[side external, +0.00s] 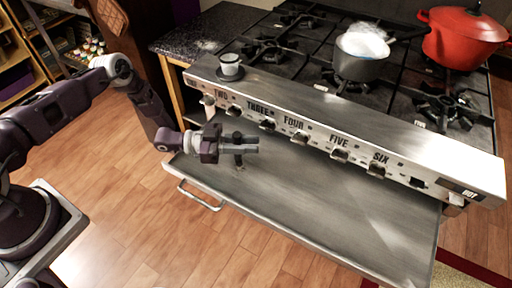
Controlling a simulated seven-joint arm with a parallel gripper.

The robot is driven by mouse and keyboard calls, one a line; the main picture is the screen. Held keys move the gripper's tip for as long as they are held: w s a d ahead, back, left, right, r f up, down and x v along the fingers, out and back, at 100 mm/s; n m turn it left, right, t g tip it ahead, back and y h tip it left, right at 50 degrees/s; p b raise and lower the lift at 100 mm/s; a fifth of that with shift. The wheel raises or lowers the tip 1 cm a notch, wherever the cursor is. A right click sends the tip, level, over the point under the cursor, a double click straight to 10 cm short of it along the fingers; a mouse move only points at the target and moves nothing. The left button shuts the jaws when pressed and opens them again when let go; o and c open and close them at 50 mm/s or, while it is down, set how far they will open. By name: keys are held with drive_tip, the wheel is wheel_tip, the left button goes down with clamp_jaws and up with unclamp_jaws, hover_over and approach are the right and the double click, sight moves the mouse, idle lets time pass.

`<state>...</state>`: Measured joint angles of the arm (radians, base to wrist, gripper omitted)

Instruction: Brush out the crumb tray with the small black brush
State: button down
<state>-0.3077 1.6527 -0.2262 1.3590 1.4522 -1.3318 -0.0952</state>
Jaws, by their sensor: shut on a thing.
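The crumb tray (330,225) is a wide flat metal tray pulled out below the range's front panel, with a handle (200,197) on its front edge. My gripper (243,150) is over the tray's left end, close under the knob row. It is shut on a small dark thing, which looks like the black brush (238,162) and hangs down toward the tray. The brush is small and partly hidden by the fingers. I cannot tell whether its lower end touches the tray. No crumbs can be made out on the tray.
The front panel (350,128) with several knobs overhangs the tray's back edge. A small cup (230,66) stands on the panel's top left. A grey pot (361,66) and a red pot (462,40) stand on the burners. The tray's middle and right are clear.

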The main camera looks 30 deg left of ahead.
drive_tip(key=a, duration=0.3)
drive_tip(key=shift+a, duration=0.15)
drive_tip(key=shift+w+d, duration=0.75)
drive_tip(key=shift+d, duration=3.3)
wheel_tip(320, 180, up, 8)
drive_tip(key=shift+r, duration=0.1)
